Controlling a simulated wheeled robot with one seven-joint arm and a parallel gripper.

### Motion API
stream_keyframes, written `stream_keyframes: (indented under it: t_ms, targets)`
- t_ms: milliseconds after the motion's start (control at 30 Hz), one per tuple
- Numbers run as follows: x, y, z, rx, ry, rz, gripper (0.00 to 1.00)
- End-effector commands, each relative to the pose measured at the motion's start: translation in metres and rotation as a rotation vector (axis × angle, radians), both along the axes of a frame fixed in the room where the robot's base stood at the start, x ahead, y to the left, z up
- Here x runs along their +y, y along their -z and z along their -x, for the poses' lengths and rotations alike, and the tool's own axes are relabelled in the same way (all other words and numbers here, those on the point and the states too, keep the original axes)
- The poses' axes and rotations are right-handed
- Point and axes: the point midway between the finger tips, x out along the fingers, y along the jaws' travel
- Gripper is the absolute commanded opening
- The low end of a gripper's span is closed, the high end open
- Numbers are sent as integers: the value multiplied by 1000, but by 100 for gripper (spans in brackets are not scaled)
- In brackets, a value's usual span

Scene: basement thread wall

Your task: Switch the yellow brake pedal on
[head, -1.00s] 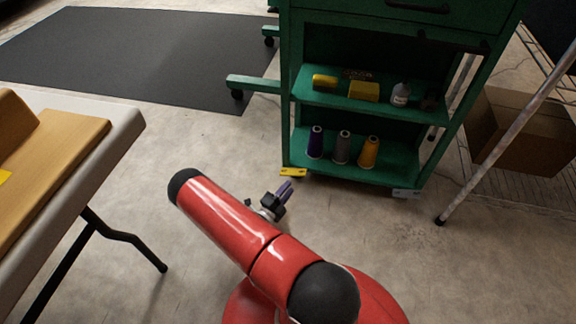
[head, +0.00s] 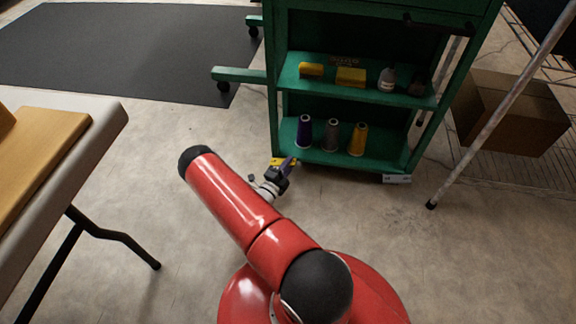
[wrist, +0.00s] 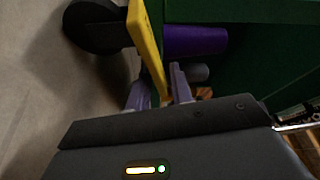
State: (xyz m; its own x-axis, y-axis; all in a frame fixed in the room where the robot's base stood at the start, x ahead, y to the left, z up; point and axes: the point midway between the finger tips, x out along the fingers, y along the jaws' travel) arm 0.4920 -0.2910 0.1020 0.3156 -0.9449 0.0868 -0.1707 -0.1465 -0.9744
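The yellow brake pedal (head: 278,161) is at the lower left front corner of the green cart, partly hidden by my gripper in the head view. In the wrist view the yellow pedal (wrist: 147,42) is a long tilted bar beside a black caster wheel (wrist: 95,24). My gripper (wrist: 158,79) has its two purple fingers apart, with the pedal's near end seen between them. I cannot tell whether the fingers touch it. In the head view my gripper (head: 287,166) is low at the cart's corner, overlapping the pedal.
The green cart (head: 345,166) holds purple, grey and orange thread cones on its lower shelf. A pale pedal (head: 397,179) is at its right corner. A table (head: 112,122) stands left, a slanted metal pole (head: 490,118) right. The floor in front is clear.

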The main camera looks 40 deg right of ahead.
Motion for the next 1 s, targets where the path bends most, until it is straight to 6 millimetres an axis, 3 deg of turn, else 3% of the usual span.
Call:
stream_keyframes:
  t_ms: [33, 167, 400, 800, 1000]
  targets:
    - [0, 0, 0, 0, 0, 0, 15]
    - [0, 0, 0, 0, 0, 0, 0]
    - [0, 0, 0, -22, -2, -19, 0]
    - [-1, 8, 2, -318, -4, -273, 0]
    - [-2, 11, 2, -358, -2, -308, 0]
